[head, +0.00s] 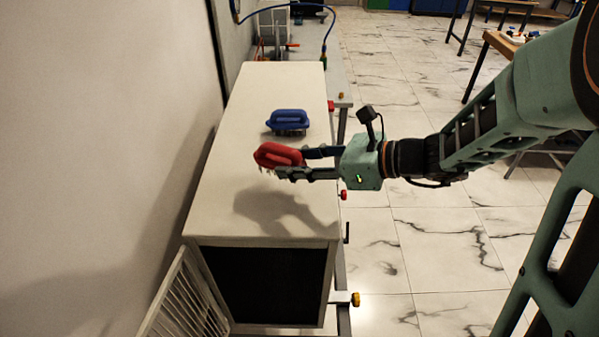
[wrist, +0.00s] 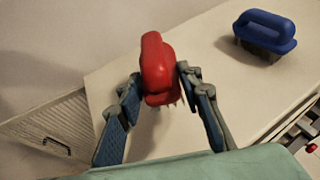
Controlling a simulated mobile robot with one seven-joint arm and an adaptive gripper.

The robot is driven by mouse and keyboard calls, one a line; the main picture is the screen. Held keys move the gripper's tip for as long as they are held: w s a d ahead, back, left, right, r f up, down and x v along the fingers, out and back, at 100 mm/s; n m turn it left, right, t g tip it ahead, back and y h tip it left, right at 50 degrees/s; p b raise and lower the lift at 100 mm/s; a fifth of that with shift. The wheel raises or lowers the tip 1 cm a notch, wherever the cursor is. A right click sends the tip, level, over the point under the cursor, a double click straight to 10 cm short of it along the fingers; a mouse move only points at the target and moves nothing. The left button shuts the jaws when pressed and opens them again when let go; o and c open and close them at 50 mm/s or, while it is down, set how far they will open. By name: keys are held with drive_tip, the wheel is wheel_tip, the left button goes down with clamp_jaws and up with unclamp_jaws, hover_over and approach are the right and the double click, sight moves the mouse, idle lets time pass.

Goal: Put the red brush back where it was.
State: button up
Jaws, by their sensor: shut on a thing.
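The red brush (head: 277,155) is held between the fingers of my gripper (head: 304,164), above the white top of a long cabinet (head: 238,180). A shadow lies on the cabinet top below it, so the brush is raised off the surface. In the wrist view the red brush (wrist: 157,68) sits between the two fingertips (wrist: 160,88), tilted, with its bristles partly showing. The blue brush (head: 288,121) stands on the cabinet top, farther back than the red one. It also shows at the upper right of the wrist view (wrist: 264,32).
A wall runs along the left of the cabinet. A white louvred door (head: 184,300) hangs open at the cabinet's dark front (head: 268,284). Red and yellow knobs (head: 355,299) stick out along the right side. The cabinet top's near part is clear.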

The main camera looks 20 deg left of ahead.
drive_tip(key=f+b, duration=0.2)
drive_tip(key=f, duration=0.1)
drive_tip(key=shift+w+a+f+b, duration=0.15)
drive_tip(key=shift+w+f+b, duration=0.15)
drive_tip(key=shift+w, duration=0.05)
drive_tip(key=shift+f, duration=0.15)
drive_tip(key=o, duration=1)
drive_tip(key=v, duration=1.2)
